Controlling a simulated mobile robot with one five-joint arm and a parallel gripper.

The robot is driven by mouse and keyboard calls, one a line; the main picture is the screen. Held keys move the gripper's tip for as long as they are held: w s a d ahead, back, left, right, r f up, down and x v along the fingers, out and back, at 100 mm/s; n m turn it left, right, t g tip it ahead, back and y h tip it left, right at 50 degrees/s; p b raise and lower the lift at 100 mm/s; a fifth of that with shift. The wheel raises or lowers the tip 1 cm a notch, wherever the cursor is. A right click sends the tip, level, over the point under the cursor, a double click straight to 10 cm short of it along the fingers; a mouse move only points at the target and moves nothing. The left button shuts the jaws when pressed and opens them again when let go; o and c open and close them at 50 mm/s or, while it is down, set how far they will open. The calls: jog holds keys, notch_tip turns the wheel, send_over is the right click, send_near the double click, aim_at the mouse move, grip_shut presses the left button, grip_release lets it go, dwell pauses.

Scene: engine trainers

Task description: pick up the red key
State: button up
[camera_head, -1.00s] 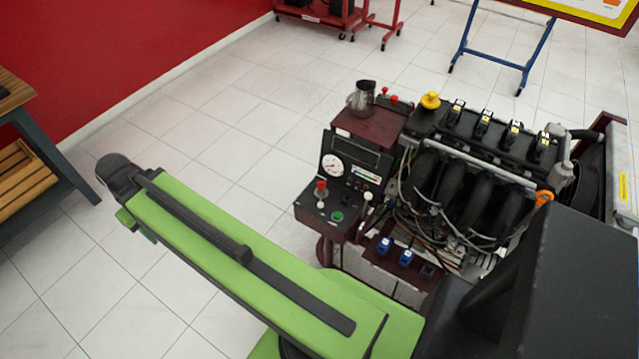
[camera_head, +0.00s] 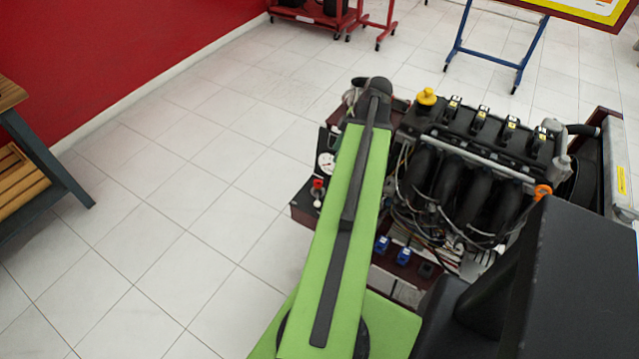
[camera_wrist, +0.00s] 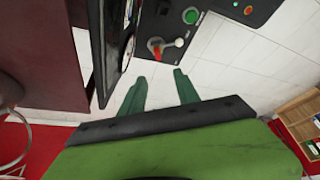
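The red key (camera_head: 318,184) stands on the dark control panel at the front left of the engine trainer in the head view. In the wrist view, a red piece that looks like the same key (camera_wrist: 155,45) shows near the panel's edge, beside a white knob (camera_wrist: 179,42). My gripper (camera_wrist: 159,76) shows two green fingers, spread apart and empty, with their tips just below the key in the picture. I see a gap between fingers and key. In the head view my arm hides the gripper and much of the panel.
The engine block (camera_head: 470,175) stands right of my arm. A white gauge (camera_head: 326,163) is behind the key. A green button (camera_wrist: 190,16) and an orange one (camera_wrist: 248,10) are on the panel. A wooden bench (camera_head: 35,150) is at the left; the floor between is clear.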

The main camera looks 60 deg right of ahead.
jog(key=b, duration=1.2)
send_near(318, 181)
jog(key=x, duration=0.5)
jog(key=shift+s+a+f, duration=0.1)
jog(key=shift+s+a, duration=0.05)
jog(key=shift+p, duration=0.3)
jog(key=b+x, duration=0.5)
jog(key=shift+f, duration=0.2)
jog(key=shift+r, duration=0.25)
grip_shut()
